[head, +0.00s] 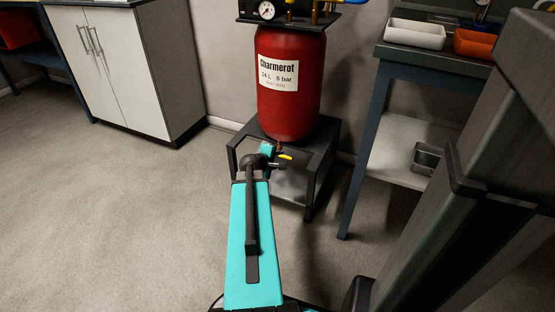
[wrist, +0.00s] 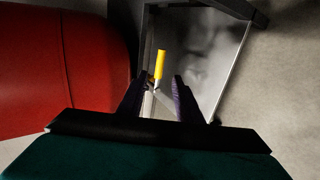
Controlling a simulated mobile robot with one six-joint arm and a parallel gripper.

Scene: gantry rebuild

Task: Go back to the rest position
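My arm reaches forward to the red tank (head: 290,85) in the head view; its far end is beside the tank's foot, and the fingers are mostly hidden there. In the wrist view my gripper (wrist: 157,82) is open, with its two dark purple fingers apart. A yellow handle (wrist: 160,65) stands near the fingertips, between them in the picture; I cannot tell whether either finger touches it. The handle also shows in the head view (head: 285,157), low under the tank. The red tank fills the left of the wrist view (wrist: 90,65).
The tank stands on a dark metal stand (head: 322,150). A blue-legged bench (head: 375,125) with a white tray (head: 414,34) and an orange tray (head: 474,44) is at right. A white cabinet (head: 130,70) is at back left. The floor (head: 120,220) at left is clear.

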